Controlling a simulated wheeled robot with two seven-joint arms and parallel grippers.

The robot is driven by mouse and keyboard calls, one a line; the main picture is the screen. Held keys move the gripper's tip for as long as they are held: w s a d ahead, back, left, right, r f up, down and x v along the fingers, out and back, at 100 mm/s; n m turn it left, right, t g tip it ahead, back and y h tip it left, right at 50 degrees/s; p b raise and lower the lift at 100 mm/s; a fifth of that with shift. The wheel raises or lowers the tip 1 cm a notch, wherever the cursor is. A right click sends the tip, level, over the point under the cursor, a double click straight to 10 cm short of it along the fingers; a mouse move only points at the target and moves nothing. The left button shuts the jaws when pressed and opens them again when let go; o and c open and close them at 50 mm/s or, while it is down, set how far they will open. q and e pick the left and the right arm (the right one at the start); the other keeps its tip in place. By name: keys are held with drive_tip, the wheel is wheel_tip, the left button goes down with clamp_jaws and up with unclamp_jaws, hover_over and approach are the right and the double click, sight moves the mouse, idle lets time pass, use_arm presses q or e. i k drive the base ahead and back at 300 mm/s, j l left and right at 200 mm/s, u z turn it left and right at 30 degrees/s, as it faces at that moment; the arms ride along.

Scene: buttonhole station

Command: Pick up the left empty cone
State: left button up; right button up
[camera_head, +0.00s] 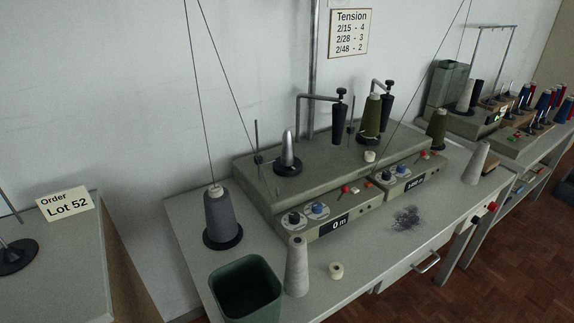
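A bare, pale grey cone (297,268) stands upright on the tabletop at the front, just right of the green bin and in front of the left winder display. It is the left one of two similar pale cones. The other pale cone (476,164) stands near the table's right end and looks slightly tilted. Neither shows yarn on it. Neither of my grippers is in view.
The winder (262,182) rises behind. A grey yarn cone (221,213) stands on a black base at left. Grey fluff (406,217) lies on the table.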

sight(296, 282)
drive_tip(key=k+j+z, duration=0.1)
drive_tip(key=j+z, duration=0.3)
drive_tip(key=k+j+z, duration=0.2)
drive_tip(key=j+z, duration=0.15)
drive_tip(key=k+j+z, duration=0.25)
drive_tip(key=z, duration=0.15)
drive_tip(key=j, duration=0.15)
